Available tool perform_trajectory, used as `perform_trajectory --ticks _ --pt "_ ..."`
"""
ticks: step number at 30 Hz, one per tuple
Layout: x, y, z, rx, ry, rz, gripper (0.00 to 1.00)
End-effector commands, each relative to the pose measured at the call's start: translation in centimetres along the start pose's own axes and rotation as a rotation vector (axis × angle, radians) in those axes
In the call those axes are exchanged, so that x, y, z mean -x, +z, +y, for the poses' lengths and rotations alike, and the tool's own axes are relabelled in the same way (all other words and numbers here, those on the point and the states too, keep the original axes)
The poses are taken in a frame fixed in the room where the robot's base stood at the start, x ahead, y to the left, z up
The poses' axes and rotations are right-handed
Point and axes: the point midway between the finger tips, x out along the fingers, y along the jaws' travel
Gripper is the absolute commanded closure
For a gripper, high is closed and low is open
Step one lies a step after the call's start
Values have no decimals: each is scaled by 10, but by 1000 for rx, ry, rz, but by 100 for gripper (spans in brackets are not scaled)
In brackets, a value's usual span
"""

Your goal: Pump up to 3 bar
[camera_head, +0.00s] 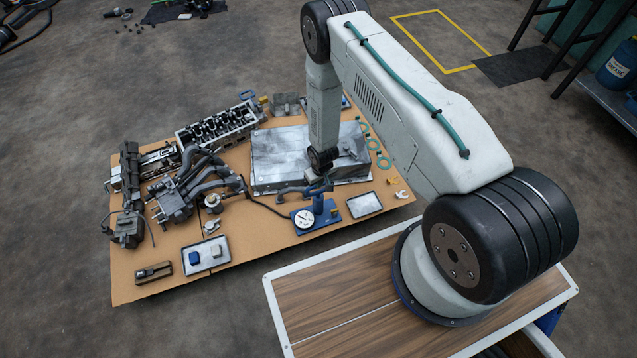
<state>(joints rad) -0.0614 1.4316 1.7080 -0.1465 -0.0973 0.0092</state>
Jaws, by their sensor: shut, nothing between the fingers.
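A small hand pump stands on the cardboard sheet, with a blue base (318,228), an upright blue cylinder (318,204) and a round white gauge (304,218). The gauge faces up; its needle is too small to read. A dark lever (290,192) reaches left from the top of the pump. A black hose (264,206) runs from the pump left toward the dark pipe assembly (180,190). My gripper (326,184) points down right at the pump's top and lever. It is shut with nothing held; I cannot tell whether it touches the lever.
A grey metal block (275,152) lies just behind the pump. A cylinder head (218,124) and green rings (373,144) lie farther back. Trays (365,205) and (216,243) flank the pump. My wooden-topped base is in front. Bare cardboard (250,262) lies front left.

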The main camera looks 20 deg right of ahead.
Motion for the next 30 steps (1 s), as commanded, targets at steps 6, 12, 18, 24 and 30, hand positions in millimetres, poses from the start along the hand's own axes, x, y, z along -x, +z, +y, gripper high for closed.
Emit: perform_trajectory --ticks 6,12,18,24,30 --pt "-22 1 0 0 0 2 100" --pt "-20 4 0 0 0 1 100" --pt "-10 27 0 0 0 -2 100" --pt "-8 31 0 0 0 0 100" --pt "-4 30 0 0 0 1 100"
